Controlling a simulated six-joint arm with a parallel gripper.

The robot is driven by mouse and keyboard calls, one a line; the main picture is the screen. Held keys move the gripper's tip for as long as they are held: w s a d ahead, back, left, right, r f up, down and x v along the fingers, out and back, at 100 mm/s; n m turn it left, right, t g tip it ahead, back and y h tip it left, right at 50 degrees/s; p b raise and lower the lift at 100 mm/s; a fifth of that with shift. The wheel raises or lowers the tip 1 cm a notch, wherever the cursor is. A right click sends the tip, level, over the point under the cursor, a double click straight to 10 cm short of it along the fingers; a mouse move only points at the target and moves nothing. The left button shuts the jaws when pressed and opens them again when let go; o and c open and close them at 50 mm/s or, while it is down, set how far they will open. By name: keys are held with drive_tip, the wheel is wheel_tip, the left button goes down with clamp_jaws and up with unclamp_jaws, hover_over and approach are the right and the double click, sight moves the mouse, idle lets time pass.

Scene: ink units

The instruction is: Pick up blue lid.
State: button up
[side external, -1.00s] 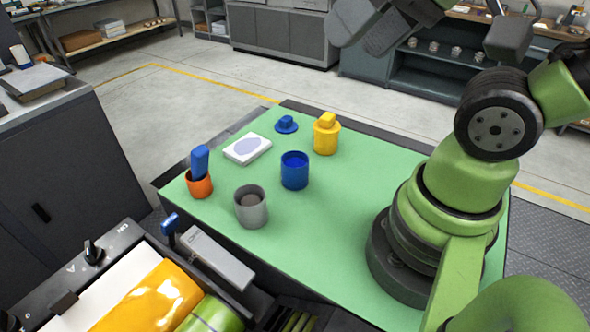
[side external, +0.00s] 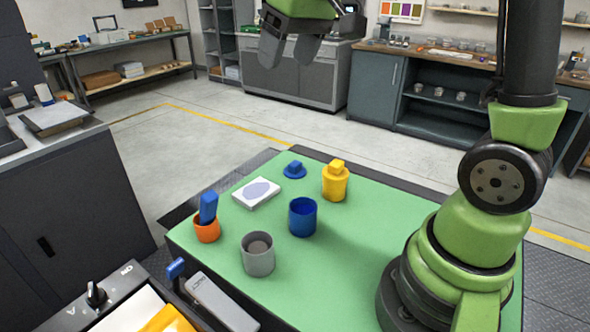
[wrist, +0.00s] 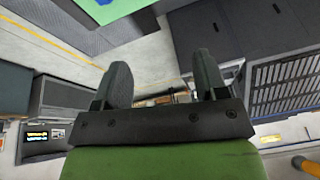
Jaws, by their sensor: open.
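The blue lid (side external: 294,170) is a flat disc with a blocky knob. It lies on the green table top (side external: 340,250) near the far edge, left of the yellow canister, in the side view. My gripper (side external: 290,50) is high above and beyond the table's far edge, clear of everything. Its two dark fingers are apart and empty, and the wrist view shows the gap between them (wrist: 163,80). The lid is not visible in the wrist view. An open blue cup (side external: 303,217) stands on the table nearer the camera.
The yellow canister (side external: 335,183) with its lid stands close to the blue lid. A white pad (side external: 256,193) lies left of it. An orange cup (side external: 206,230) holds a blue block, and a grey cup (side external: 258,256) stands in front. The right of the table holds my base.

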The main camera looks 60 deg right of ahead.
drive_tip(key=w+d+f+g, duration=0.1)
drive_tip(key=w+d+f, duration=0.4)
drive_tip(key=n+g, duration=0.2)
drive_tip(key=g, duration=0.1)
hover_over(296, 163)
wheel_tip(296, 163, down, 16)
drive_tip(key=r, duration=0.1)
wheel_tip(296, 163, down, 5)
drive_tip(key=shift+s+f, duration=0.1)
drive_tip(key=shift+s, duration=0.05)
drive_tip(key=shift+a+f, duration=0.1)
drive_tip(key=shift+f, duration=2.9)
drive_tip(key=c, duration=1)
